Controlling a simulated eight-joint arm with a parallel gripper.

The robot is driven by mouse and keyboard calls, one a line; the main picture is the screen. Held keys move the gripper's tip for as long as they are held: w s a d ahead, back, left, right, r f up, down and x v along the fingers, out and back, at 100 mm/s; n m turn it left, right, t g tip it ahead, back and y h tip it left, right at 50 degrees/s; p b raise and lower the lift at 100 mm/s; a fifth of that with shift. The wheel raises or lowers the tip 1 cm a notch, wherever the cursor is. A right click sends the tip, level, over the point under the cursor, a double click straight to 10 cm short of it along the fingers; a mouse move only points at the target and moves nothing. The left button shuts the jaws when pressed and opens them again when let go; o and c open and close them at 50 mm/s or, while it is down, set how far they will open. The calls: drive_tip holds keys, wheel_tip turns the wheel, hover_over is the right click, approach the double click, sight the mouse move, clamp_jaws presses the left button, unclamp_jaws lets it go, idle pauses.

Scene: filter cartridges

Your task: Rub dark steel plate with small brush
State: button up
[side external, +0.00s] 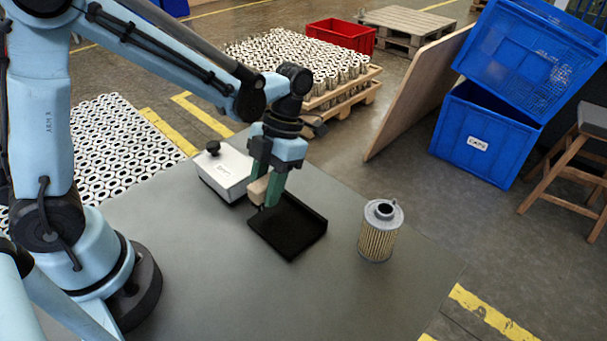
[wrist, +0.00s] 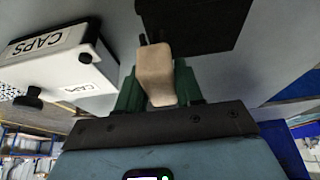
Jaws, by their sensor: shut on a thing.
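The dark steel plate (side external: 290,228) lies on the grey table, a black flat piece with raised edges in the side view. Part of it shows at the top of the wrist view (wrist: 205,25). My gripper (side external: 267,184) is shut on the small brush (side external: 258,190), whose pale wooden body sits between the green fingers. The brush (wrist: 155,72) also shows in the wrist view, with dark bits at its far end. The gripper is over the plate's far left edge. I cannot tell whether the bristles touch the plate.
A white box (side external: 224,171) labelled CAPS, with a black knob, stands close to the left of my gripper. A filter cartridge (side external: 380,232) stands upright right of the plate. The table's front area (side external: 240,300) is clear.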

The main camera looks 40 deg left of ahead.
drive_tip(key=shift+r, duration=2.8)
drive_tip(key=shift+d, duration=0.1)
